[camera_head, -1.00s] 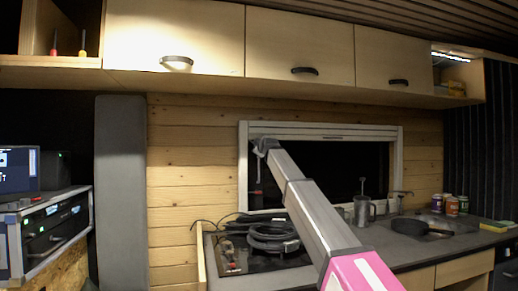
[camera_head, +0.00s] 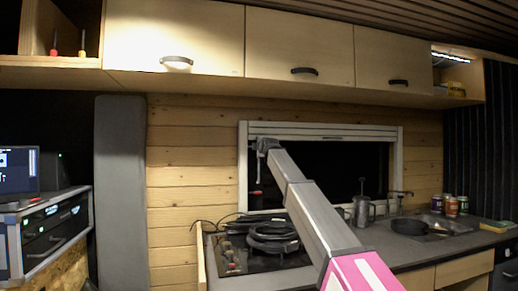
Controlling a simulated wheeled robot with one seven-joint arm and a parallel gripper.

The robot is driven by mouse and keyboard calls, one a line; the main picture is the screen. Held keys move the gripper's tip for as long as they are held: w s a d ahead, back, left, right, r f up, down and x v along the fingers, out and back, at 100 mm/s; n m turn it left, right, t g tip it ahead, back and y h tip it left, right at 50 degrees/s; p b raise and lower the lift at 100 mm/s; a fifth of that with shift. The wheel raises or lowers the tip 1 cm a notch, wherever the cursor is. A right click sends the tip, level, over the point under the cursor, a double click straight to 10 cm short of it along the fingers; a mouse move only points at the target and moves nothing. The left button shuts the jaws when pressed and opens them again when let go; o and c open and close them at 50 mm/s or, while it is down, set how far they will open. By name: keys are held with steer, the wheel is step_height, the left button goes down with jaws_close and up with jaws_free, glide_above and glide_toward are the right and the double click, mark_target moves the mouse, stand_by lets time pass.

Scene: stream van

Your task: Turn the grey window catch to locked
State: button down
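A white-framed window (camera_head: 396,165) with dark glass is set in the wooden wall. My arm reaches up and left across it. My gripper (camera_head: 264,149) is at the upper left of the window, in front of or against the inner left edge of the frame. It is small in the view, and I cannot tell whether its fingers are open or shut, or whether they touch anything. I cannot make out the grey window catch; my gripper and arm cover part of the frame there.
Wooden cupboards (camera_head: 300,40) hang above the window. Below it, a worktop (camera_head: 430,250) carries a hob with a coiled black cable (camera_head: 272,238), a metal jug (camera_head: 362,210), a dark pan (camera_head: 408,226) and several jars (camera_head: 451,206). A grey panel (camera_head: 121,190) stands left of the window.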

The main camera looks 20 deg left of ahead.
stand_by(0.4)
steer(key=c, duration=1.1)
jaws_free()
steer(key=shift+c, duration=0.2)
steer(key=shift+s, duration=0.1)
